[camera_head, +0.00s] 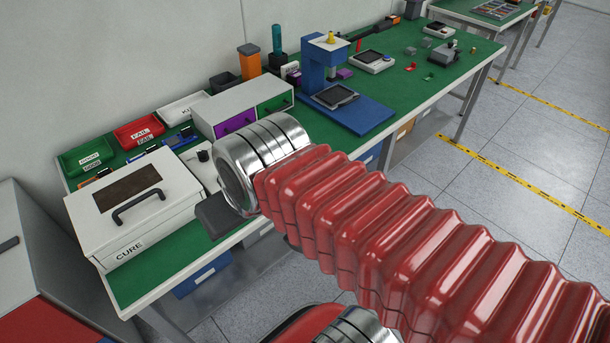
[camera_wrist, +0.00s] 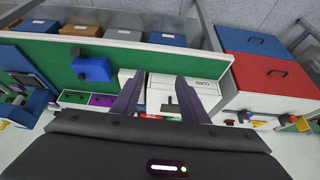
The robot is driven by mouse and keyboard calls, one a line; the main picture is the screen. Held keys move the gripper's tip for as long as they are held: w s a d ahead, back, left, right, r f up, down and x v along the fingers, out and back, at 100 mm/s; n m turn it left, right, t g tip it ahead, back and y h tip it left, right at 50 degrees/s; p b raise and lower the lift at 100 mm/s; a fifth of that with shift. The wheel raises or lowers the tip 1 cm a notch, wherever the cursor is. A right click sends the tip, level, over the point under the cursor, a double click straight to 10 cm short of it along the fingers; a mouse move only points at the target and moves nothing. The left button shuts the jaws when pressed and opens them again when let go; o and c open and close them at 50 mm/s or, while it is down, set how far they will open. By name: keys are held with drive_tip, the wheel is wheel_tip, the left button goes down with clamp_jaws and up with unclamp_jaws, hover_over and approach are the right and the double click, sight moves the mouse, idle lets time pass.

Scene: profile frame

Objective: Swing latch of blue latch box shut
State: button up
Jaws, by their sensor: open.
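A small blue box (camera_wrist: 93,69) with dark fittings, likely the blue latch box, sits on the green bench top (camera_wrist: 150,60) in the wrist view. Its latch is too small to read, so I cannot tell its position. In the head view the box is not visible; my arm covers that part of the bench. My gripper (camera_wrist: 158,92) is open and empty, its two dark fingers well apart. The box lies left of the fingers in the wrist view, apart from them. In the head view only a dark part of my gripper (camera_head: 215,213) shows past my wrist.
The white CURE box (camera_head: 135,203) stands at the bench's near end; it also shows between the fingers in the wrist view (camera_wrist: 199,86). A white drawer unit (camera_head: 222,107), red tray (camera_head: 139,131), green tray (camera_head: 88,157) and blue press (camera_head: 318,73) stand along the back.

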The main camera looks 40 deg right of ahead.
drive_tip(key=shift+o, duration=0.6)
drive_tip(key=shift+d+f+m+g, duration=0.15)
drive_tip(key=shift+f+m+g, duration=0.25)
drive_tip(key=shift+f, duration=0.2)
drive_tip(key=w+d+f+m+y, duration=0.3)
drive_tip(key=f+m+y, duration=0.25)
drive_tip(key=m, duration=0.25)
drive_tip(key=w+d+f+m+y, duration=0.4)
drive_tip(key=f+m+y, duration=0.1)
drive_tip(key=f+m, duration=0.2)
drive_tip(key=s+d+f+m+t+h, duration=0.1)
drive_tip(key=d+f+m+t+h, duration=0.3)
drive_tip(key=d+m, duration=0.5)
drive_tip(key=s+d+f+m+t+h, duration=0.1)
drive_tip(key=d+f+m+t+h, duration=0.3)
drive_tip(key=d, duration=1.2)
wheel_tip(320, 180, down, 4)
drive_tip(key=m+t, duration=0.5)
drive_tip(key=m, duration=0.1)
drive_tip(key=shift+s+d+h, duration=0.25)
drive_tip(key=shift+s+h, duration=0.1)
drive_tip(key=shift+s, duration=0.05)
drive_tip(key=shift+w, duration=0.2)
